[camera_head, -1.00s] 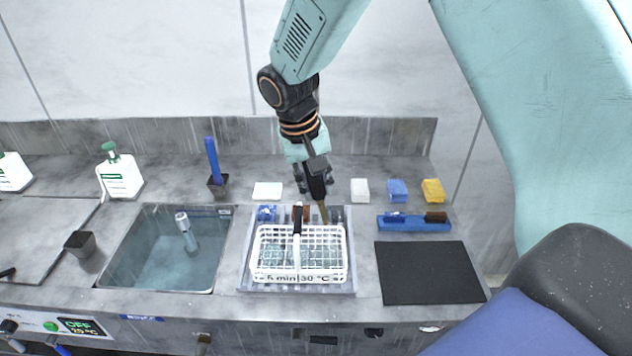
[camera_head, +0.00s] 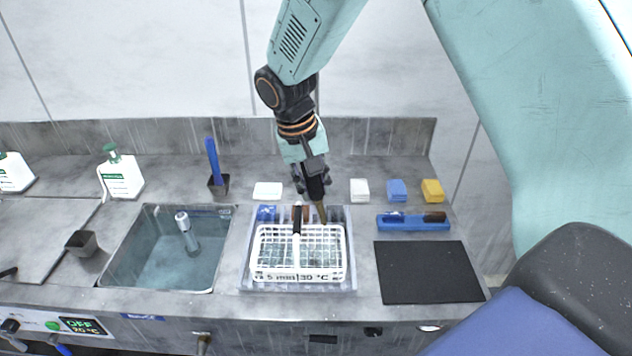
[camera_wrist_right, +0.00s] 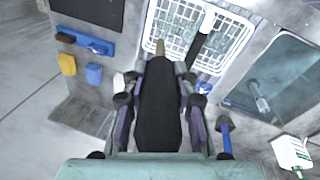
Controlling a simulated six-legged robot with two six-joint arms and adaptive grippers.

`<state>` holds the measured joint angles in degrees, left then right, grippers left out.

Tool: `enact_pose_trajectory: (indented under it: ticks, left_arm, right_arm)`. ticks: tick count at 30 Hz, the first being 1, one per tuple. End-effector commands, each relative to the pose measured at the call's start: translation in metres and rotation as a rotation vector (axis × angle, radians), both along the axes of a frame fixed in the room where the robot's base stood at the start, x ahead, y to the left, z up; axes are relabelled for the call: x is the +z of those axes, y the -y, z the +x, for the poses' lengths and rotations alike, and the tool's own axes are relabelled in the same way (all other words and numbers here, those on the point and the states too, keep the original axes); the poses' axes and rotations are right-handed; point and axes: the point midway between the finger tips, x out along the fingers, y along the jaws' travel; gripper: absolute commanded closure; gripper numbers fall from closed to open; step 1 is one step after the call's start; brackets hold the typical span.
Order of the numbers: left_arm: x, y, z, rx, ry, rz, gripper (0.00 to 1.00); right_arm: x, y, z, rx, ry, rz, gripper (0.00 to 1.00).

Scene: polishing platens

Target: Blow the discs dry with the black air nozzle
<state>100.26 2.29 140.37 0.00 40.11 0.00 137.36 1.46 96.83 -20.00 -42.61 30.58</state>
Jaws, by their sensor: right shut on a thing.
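My right gripper (camera_head: 314,184) is shut on the black air nozzle (camera_head: 316,188), which has a brass-coloured tip. The nozzle points down at the back right of a white wire basket (camera_head: 346,262). In the right wrist view the nozzle (camera_wrist_right: 160,105) lies between the fingers, and its tip reaches toward the basket (camera_wrist_right: 235,40). The basket has a black-and-white handle (camera_head: 297,220) and sits in a grey tray on the counter. The discs cannot be made out clearly through the basket's mesh. My left gripper is not in view.
A sink (camera_head: 165,262) with water lies left of the basket. A black mat (camera_head: 428,272) lies to the right. White, blue (camera_head: 397,190) and yellow (camera_head: 432,190) blocks stand behind a blue tray (camera_head: 412,223) with a brush. A white bottle (camera_head: 121,175) stands at the back left.

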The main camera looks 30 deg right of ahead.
Motion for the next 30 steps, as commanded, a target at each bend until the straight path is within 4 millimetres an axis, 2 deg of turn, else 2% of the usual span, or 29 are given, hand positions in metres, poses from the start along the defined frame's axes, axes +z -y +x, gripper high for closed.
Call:
enact_pose_trajectory:
  ticks: [24, 30]
  left_arm:
    - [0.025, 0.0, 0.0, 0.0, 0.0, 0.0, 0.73]
    - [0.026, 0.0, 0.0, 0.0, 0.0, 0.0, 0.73]
  right_arm:
    - [0.002, -0.048, 0.03, 0.002, 0.003, 0.0, 1.0]
    - [0.001, -0.051, 0.031, 0.001, 0.002, 0.001, 1.0]
